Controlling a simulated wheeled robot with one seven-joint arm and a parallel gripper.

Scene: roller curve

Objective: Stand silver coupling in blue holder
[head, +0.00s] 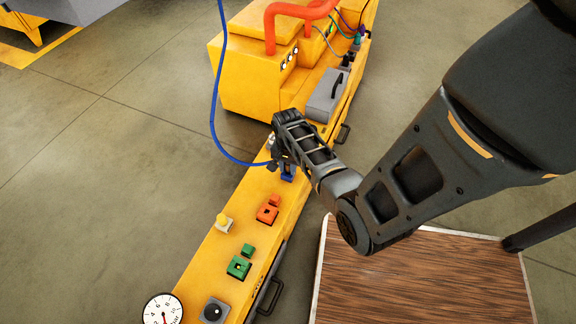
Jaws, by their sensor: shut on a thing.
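A blue hose (217,110) loops down to the gripper's left. Orange (267,214) and green (239,267) holders, a yellow knob (223,222), a gauge (162,310) and a grey dial (213,311) sit along the bench (200,265). A grey box (326,97) stands behind. A wooden table (420,280) is at right.

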